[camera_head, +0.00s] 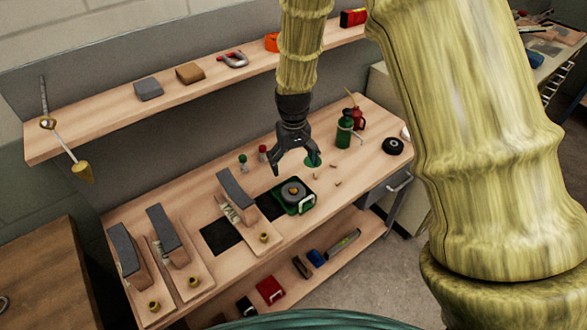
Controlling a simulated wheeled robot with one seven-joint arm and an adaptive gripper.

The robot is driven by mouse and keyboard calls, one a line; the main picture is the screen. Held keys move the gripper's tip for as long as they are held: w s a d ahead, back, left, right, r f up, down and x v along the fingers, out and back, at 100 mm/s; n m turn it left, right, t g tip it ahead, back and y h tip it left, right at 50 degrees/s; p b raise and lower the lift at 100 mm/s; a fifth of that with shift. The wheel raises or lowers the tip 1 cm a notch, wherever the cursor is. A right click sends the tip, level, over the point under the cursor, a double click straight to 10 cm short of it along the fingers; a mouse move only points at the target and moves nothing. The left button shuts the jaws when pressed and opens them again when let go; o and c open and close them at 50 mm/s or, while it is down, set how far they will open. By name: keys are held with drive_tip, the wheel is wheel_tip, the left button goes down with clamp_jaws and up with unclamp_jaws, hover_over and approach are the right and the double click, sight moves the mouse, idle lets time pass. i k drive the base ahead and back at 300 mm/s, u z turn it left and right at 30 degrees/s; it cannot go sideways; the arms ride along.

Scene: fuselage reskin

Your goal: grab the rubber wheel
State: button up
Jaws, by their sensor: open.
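A small black wheel-like ring with a pale centre (393,146) lies flat near the right end of the wooden workbench (370,172); it looks like the rubber wheel. My gripper (295,166) is open and empty, pointing down over the middle of the bench. It is to the left of the black ring and well apart from it. A green square item with a dark round top (293,195) sits below my gripper in the picture.
A green bottle (344,133) and a red can (358,118) stand between my gripper and the ring. Several planes (167,232) stand at the bench's left. A wall shelf (110,118) runs behind. My arm covers the right side.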

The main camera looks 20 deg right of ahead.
sight(391, 146)
drive_tip(key=z, duration=1.3)
